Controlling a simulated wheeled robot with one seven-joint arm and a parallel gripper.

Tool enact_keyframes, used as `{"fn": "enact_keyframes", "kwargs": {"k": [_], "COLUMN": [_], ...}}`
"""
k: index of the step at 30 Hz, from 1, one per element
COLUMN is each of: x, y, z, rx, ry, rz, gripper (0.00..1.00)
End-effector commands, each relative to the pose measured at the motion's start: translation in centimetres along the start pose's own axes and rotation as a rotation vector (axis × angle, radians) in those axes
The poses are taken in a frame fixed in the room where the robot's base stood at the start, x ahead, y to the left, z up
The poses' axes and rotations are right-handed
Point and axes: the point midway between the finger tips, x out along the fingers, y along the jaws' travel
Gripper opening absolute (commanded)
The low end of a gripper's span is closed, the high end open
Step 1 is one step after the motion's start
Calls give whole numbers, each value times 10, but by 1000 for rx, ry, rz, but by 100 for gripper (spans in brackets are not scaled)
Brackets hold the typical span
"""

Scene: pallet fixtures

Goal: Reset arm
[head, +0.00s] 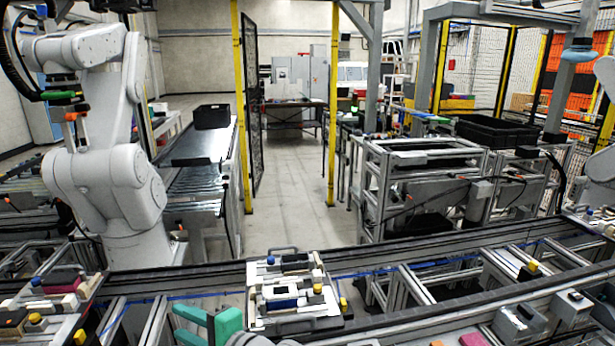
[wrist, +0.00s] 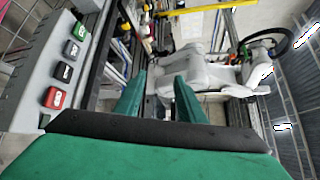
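My gripper (head: 207,320) shows at the bottom edge of the head view, at the near side of the conveyor and left of the white pallet fixture. Its two green fingers stand apart, and nothing is seen held between them. In the wrist view my gripper (wrist: 158,98) also has its green fingers spread with an empty gap. Most of my arm is outside the head view.
A white pallet fixture (head: 334,306) with small parts sits on the conveyor (head: 213,276). Another loaded pallet (head: 60,321) is at left. A large white robot arm (head: 105,190) stands behind the conveyor. A grey button box (wrist: 32,85) is at left in the wrist view.

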Motion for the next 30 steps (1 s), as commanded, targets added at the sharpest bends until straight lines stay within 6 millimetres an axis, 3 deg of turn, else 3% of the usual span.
{"fn": "enact_keyframes", "kwargs": {"k": [8,14,20,30], "x": [-4,-20,-44,-105], "y": [10,38,81,180], "z": [-9,-23,-34,-35], "rx": [-58,-112,-182,-361], "ry": [119,270,451,759], "rz": [-239,-337,-361,-232], "gripper": [36,36,36,36]}}
